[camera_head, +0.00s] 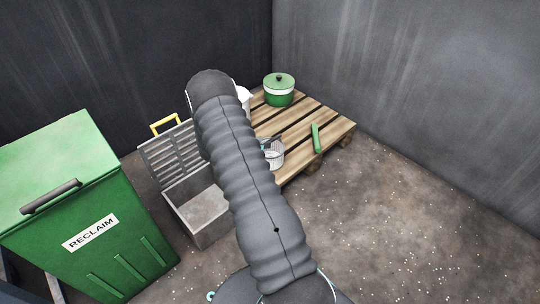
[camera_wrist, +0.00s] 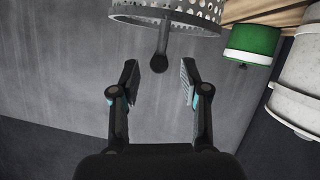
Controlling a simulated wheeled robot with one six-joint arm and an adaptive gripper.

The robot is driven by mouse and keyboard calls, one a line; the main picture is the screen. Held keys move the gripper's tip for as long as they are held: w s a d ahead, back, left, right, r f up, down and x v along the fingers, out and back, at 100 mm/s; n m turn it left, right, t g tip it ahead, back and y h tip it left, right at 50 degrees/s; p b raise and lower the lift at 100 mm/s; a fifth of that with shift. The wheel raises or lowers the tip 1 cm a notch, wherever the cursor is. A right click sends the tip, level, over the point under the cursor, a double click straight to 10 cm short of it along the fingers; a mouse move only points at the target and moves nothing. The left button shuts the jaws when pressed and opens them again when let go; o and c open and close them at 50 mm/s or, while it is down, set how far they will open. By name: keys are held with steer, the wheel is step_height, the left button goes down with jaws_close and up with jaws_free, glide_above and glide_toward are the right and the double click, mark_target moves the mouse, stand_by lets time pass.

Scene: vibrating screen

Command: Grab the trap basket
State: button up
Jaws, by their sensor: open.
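The trap basket (camera_wrist: 190,17) is a light metal cup with a perforated wall, at the top of the wrist view. Its dark handle (camera_wrist: 163,40) sticks out toward my gripper and ends in a rounded knob. My gripper (camera_wrist: 159,72) is open, with one finger on each side of the knob and a gap on both sides. In the head view the basket (camera_head: 274,159) stands at the pallet's near edge, partly hidden behind my arm. My gripper is mostly hidden there by my arm.
A wooden pallet (camera_head: 326,117) carries a green lidded pot (camera_head: 279,92), a green bar (camera_head: 316,138) and a white container (camera_head: 244,97). An open grey box (camera_head: 206,213) with a slatted lid and yellow handle stands left. A green RECLAIM bin (camera_head: 75,205) is further left. Dark walls stand behind.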

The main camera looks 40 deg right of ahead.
steer(key=shift+x, duration=1.6)
jaws_close()
steer(key=shift+r, duration=0.1)
